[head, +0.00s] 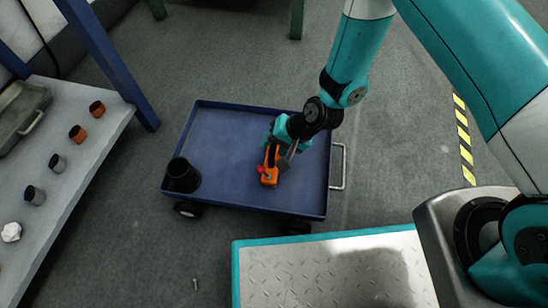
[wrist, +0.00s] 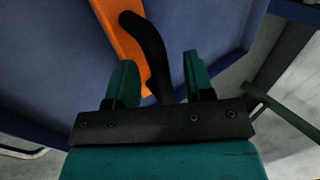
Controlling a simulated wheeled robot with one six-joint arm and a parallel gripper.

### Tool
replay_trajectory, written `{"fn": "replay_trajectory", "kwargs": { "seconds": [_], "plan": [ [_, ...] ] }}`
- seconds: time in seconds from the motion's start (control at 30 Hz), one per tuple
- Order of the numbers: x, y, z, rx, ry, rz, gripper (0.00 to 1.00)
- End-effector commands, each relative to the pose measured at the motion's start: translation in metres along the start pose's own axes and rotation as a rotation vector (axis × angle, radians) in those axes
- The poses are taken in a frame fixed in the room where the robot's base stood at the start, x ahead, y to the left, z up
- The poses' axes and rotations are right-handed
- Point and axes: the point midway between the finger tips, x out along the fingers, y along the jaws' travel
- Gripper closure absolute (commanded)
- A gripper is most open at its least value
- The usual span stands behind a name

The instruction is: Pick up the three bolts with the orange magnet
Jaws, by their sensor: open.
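The orange magnet (head: 269,176) lies on the blue cart (head: 225,135), right of its middle. In the wrist view its orange body (wrist: 125,35) and a curved black handle (wrist: 150,45) show. My gripper (head: 277,140) is over the magnet, with its two teal fingers (wrist: 160,75) apart. The black handle appears between the fingers, nearer the left one, with a gap to the right one. I cannot tell whether a finger touches it. One small bolt (head: 195,284) lies on the grey floor in front of the cart. I do not see the other two bolts.
A black cup (head: 182,176) stands at the cart's left front corner. A white bench (head: 78,168) with several small cups runs along the left. My base fills the lower right. Floor between bench and cart is mostly clear.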

Motion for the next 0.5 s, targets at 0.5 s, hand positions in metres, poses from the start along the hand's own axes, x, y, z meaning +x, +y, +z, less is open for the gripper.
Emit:
{"fn": "replay_trajectory", "kwargs": {
  "seconds": [0.5],
  "plan": [
    [0.0121,-0.0003,0.0,0.0,-0.001,0.0,0.84]
  ]
}}
